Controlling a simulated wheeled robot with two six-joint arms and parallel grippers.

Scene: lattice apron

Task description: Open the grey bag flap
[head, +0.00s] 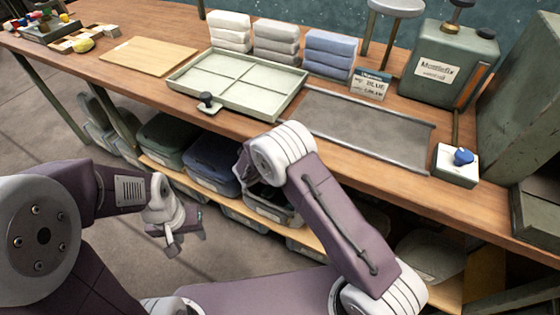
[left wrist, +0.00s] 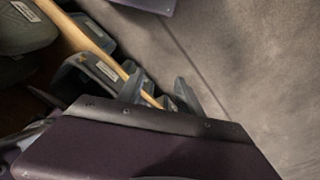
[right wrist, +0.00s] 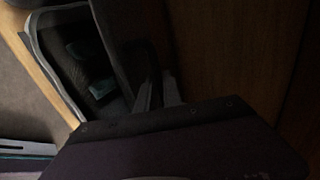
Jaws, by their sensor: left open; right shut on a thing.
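The grey bag (head: 290,217) sits on the low shelf under the bench, partly hidden behind my right arm. In the right wrist view its mouth shows open at the left, with a dark inside (right wrist: 85,65). The flap (right wrist: 112,40) stands raised beside the mouth, with a dark loop at its edge. My right gripper (right wrist: 158,93) is shut on the flap at this loop; its fingertips are dim, and the arm hides them in the head view. My left gripper (head: 190,238) is open and empty, low over the floor, apart from the bags. Its spread fingers show in the left wrist view (left wrist: 162,92).
A green bag (head: 165,135) and a blue bag (head: 208,163) stand left of the grey bag on the shelf (head: 165,167). The bench edge overhangs them. A pale tray (head: 190,85) and a grey mat (head: 360,122) lie on top. Floor near my left gripper is clear.

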